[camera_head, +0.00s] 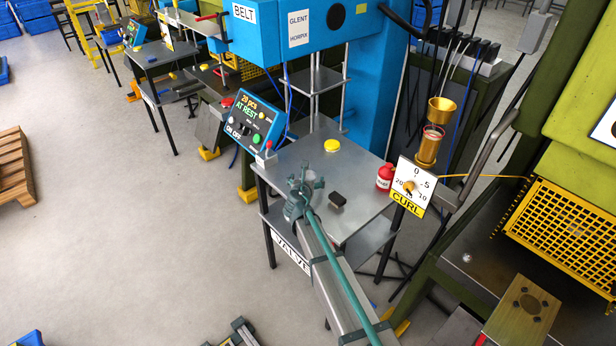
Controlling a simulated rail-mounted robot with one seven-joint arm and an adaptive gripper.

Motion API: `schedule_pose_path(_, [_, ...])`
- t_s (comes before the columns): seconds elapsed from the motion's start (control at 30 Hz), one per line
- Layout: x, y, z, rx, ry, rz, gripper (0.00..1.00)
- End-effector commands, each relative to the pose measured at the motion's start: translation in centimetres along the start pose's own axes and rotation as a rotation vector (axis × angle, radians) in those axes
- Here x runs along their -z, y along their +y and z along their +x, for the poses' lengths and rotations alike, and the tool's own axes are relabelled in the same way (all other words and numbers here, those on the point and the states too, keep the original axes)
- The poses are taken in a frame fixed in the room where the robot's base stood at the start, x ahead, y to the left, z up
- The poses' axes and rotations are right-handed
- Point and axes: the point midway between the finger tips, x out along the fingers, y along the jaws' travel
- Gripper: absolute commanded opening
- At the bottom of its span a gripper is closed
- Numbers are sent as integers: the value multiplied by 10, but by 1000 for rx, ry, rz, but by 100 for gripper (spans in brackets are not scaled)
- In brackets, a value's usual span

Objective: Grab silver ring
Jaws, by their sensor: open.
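My gripper (304,178) is at the end of my arm, above the grey metal table (280,160). It is open and I see nothing between its fingers. No thing on this table is clearly a silver ring. A small shiny silver piece (467,258) lies on the dark machine bed at the right, well apart from my gripper. It is too small to tell whether it is a ring. My gripper and arm hide part of the table.
On the table are a yellow disc (332,146), a black block (337,199) and a red bottle (385,177). A control box (252,125) stands at the left edge, a CURL dial (411,187) at the right. The floor at left is clear beside a wooden pallet (14,168).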

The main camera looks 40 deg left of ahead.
Motion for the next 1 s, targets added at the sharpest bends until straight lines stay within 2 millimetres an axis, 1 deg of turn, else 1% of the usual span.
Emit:
schedule_pose_path(0.17, [-2, 1, 13, 1, 1, 1, 100])
schedule_pose_path(0.3, [-6, 1, 33, 2, 1, 0, 100])
schedule_pose_path(0.43, [-4, 1, 49, 1, 1, 1, 100])
schedule_pose_path(0.53, [-2, 1, 53, 1, 0, 0, 100])
schedule_pose_path(0.7, [-1, 0, 52, 0, 0, 0, 100])
schedule_pose_path(0.73, [-1, 0, 52, 0, 0, 0, 98])
schedule_pose_path(0.9, [-2, 0, 52, 0, 0, 0, 70])
schedule_pose_path(1.0, [-2, 0, 52, 0, 0, 0, 56])
